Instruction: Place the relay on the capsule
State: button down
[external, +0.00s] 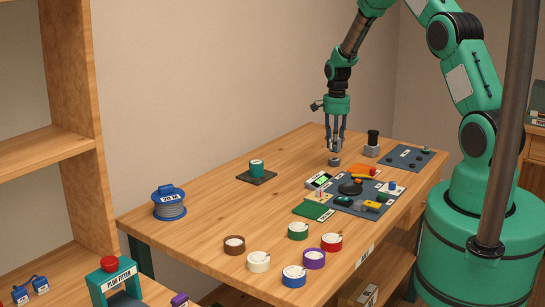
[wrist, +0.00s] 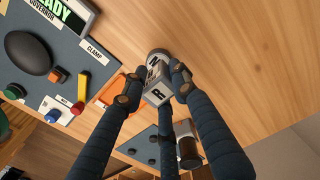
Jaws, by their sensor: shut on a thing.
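The relay (wrist: 156,95) is a small pale grey block with dark letters on its label, held between my fingers in the wrist view. My gripper (wrist: 158,85) is shut on it. In the external view my gripper (external: 335,148) points straight down over the middle of the table. A low, round grey piece (external: 334,161), which looks like the capsule, stands on the table directly below the fingers. Its pale round edge (wrist: 158,56) shows just beyond the relay in the wrist view. The relay hides part of it. I cannot tell whether the two touch.
A grey cylinder with a dark top (external: 373,145) stands close to the right. A grey panel with knobs and buttons (external: 340,204) lies in front; another dark panel (external: 397,153) lies at the back right. Several tape rolls (external: 258,262) stand at the front.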

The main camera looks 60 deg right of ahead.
jog(key=shift+f, duration=1.4)
jog(key=shift+f, duration=0.1)
jog(key=c, duration=1.4)
grip_release()
jog(key=shift+o, duration=0.2)
notch_tip(320, 180, up, 12)
jog(key=shift+r+p, duration=0.1)
jog(key=shift+p, duration=0.55)
